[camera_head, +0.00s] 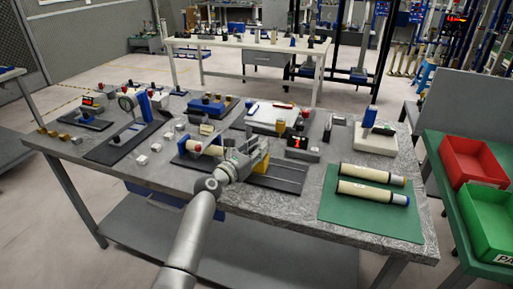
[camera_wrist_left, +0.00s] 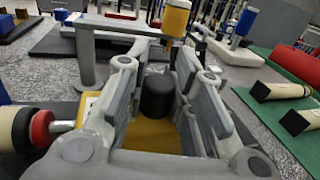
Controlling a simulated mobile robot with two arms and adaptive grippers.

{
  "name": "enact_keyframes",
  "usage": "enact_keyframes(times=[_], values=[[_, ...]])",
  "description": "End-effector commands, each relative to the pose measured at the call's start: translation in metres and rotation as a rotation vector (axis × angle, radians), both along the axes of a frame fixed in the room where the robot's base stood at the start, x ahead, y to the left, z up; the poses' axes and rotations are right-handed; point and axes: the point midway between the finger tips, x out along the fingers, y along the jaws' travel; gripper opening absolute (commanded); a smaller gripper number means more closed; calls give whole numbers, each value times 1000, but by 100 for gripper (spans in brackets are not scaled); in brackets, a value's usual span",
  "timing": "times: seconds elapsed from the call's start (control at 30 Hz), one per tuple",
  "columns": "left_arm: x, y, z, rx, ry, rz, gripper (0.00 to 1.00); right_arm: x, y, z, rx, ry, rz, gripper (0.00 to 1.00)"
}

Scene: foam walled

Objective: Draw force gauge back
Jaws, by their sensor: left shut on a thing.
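The force gauge is a yellow body (camera_head: 262,164) on a dark base plate (camera_head: 285,180) near the table's front edge. In the left wrist view its yellow top (camera_wrist_left: 152,137) carries a black knob (camera_wrist_left: 158,97). My left gripper (camera_head: 248,152) reaches in from the front and covers much of the gauge. In the left wrist view the fingers (camera_wrist_left: 168,72) stand on both sides of the knob, shut on the gauge. A metal rod points from the gauge towards a cream cylinder with a red end (camera_head: 196,148), held at a blue block. My right gripper is out of view.
A red digital display (camera_head: 298,143) stands just behind the plate. Two cream cylinders (camera_head: 372,182) lie on a green mat (camera_head: 345,212) to the right. A dial gauge stand (camera_head: 128,103) and small blocks fill the left. The plate's right part is bare.

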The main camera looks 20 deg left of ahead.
Motion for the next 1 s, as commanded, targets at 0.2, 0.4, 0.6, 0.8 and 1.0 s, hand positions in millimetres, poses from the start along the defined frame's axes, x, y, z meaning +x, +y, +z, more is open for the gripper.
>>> enact_keyframes(times=[0.2, 0.4, 0.6, 0.8, 1.0], values=[[-1, -33, 3, -5, 4, -4, 0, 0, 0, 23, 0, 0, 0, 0], [-2, -52, 0, -1, 2, -2, 0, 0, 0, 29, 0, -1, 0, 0], [-2, -54, -1, 0, 2, -5, 0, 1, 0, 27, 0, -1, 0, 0], [-2, -54, -1, -1, 2, -6, 38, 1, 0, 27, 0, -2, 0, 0], [-2, -53, -1, -1, 1, -3, 46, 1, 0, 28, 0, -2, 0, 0]])
